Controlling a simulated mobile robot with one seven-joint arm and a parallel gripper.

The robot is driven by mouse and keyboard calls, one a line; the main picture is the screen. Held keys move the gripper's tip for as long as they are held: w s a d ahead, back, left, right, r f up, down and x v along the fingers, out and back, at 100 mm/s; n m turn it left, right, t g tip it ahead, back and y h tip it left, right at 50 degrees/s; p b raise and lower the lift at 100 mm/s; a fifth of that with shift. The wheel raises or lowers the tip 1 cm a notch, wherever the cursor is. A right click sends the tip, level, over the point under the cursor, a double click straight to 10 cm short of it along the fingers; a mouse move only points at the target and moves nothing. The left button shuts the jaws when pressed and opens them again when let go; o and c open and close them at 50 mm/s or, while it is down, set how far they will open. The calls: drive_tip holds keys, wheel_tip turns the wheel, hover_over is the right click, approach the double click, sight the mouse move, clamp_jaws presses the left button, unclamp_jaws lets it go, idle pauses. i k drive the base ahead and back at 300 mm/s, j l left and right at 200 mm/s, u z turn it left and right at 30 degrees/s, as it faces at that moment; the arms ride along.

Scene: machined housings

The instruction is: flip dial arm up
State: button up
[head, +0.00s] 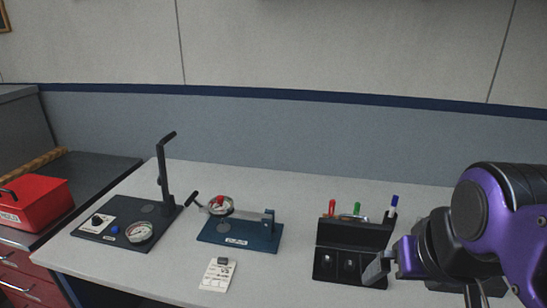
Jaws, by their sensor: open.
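A blue fixture base (240,235) stands near the middle of the white table. It carries a round dial (220,205) with red on its face and a small blue block at its right end. A short black lever (193,200) sticks out to the left of the dial. I cannot tell for sure whether this lever is the dial arm. My gripper (425,284) is open at the lower right, far from the dial and close to a black pen holder. Its jaws are partly hidden by my purple arm.
A black plate (92,235) at the left carries a tall black post (162,180) and a white round gauge (139,231). A white card (218,274) lies in front. The pen holder (352,238) stands right. A red toolbox (32,203) sits left on a cabinet.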

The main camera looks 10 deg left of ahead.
sight(228, 210)
drive_tip(key=k+j+u, duration=0.1)
drive_tip(key=j+u, duration=0.15)
drive_tip(key=u, duration=0.15)
drive_tip(key=k+j+u, duration=0.1)
drive_tip(key=j+u, duration=0.15)
drive_tip(key=u, duration=0.2)
